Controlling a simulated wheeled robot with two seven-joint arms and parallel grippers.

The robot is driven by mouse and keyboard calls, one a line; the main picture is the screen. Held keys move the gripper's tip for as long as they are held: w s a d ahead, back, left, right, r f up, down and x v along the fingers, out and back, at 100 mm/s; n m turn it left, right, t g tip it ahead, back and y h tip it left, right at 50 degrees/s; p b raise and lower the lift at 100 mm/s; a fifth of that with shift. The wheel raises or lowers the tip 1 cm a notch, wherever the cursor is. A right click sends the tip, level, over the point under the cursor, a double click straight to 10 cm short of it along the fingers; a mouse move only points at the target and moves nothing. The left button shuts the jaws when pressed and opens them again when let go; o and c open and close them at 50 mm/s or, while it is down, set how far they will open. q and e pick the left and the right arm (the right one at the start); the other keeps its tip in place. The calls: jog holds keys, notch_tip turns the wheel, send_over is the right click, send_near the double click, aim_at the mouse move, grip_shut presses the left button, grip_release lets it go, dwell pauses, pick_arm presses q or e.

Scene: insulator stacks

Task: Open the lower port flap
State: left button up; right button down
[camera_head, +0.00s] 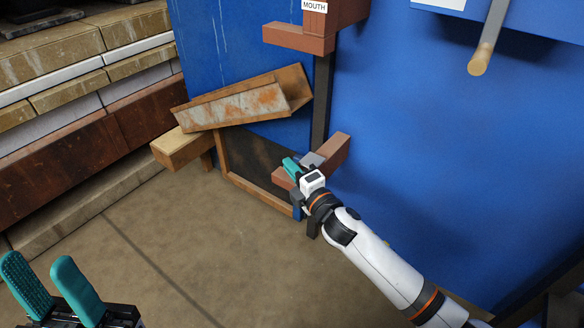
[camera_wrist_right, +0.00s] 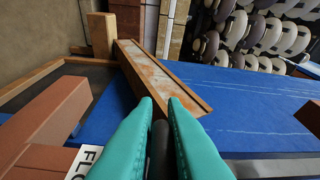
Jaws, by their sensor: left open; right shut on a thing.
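A rust-streaked board (camera_head: 235,106) with a wooden edge, seemingly the lower port flap, stands tilted out from the blue wall above a dark, wood-framed opening (camera_head: 262,160). The board also shows in the right wrist view (camera_wrist_right: 152,75), ahead of the fingertips. My right gripper (camera_head: 298,166) is beside a red-brown bracket (camera_head: 337,152), right of the opening. In the wrist view, its teal fingers (camera_wrist_right: 160,108) are shut on a dark bar (camera_wrist_right: 160,150). What the bar joins to is hidden. My left gripper (camera_head: 52,285) is open and empty at the lower left.
A wooden block (camera_head: 182,147) juts out left of the opening. A red-brown piece labelled MOUTH (camera_head: 305,38) sits higher on the wall, and a rod with a tan end (camera_head: 480,60) hangs at upper right. Stacked slabs (camera_head: 85,90) line the left. The floor (camera_head: 160,245) is clear.

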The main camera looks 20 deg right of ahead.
jog(key=shift+w+r, duration=0.1)
jog(key=shift+r, duration=0.3)
